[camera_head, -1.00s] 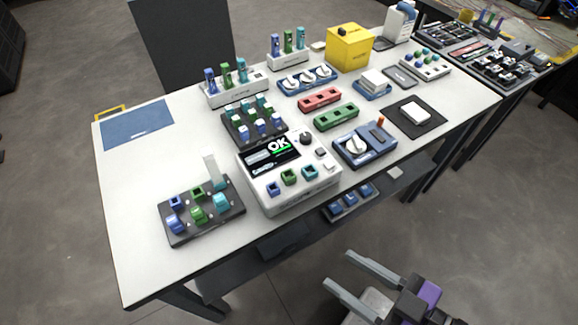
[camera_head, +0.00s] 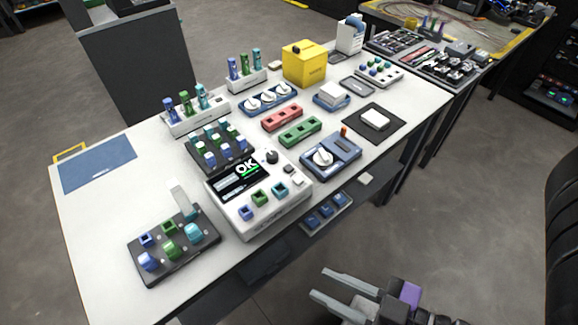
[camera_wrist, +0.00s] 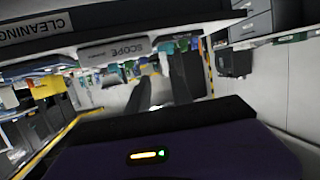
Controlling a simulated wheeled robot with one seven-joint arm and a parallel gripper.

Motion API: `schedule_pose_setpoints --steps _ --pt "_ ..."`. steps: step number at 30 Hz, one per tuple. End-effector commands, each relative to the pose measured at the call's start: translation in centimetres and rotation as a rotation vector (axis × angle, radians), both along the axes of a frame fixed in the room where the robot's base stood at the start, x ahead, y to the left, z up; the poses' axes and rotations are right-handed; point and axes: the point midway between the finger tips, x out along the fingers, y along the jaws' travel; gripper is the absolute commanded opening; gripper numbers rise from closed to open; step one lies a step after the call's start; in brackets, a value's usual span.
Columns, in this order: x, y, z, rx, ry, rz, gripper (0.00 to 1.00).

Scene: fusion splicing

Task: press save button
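The white splicer unit (camera_head: 262,216) stands at the front edge of the table. Which one is the save button cannot be read. Blue, green and teal pieces line its front. My gripper (camera_head: 319,283) is in front of the table, apart from the splicer, lower right of it in the head view. Its two fingers are parted with nothing between them. The fingers also show in the wrist view (camera_wrist: 160,88), pointing away from the splicer, which is not seen there.
A black tray of coloured pieces (camera_head: 160,263) lies left of the splicer, and a blue device with a white dial (camera_head: 344,163) lies right. A lower shelf holds a tray of blue pieces (camera_head: 327,222). The floor right of my gripper is clear. A black object (camera_head: 562,220) stands far right.

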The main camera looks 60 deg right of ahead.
Motion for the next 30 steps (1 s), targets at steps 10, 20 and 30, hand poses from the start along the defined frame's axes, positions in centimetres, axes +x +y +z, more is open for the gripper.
schedule_pose_setpoints --steps 10,20,30 --pt "0.0 0.0 0.0 0.0 0.0 0.0 0.0" --pt "0.0 0.0 0.0 0.0 0.0 0.0 0.0" --pt "0.0 0.0 0.0 0.0 0.0 0.0 0.0"
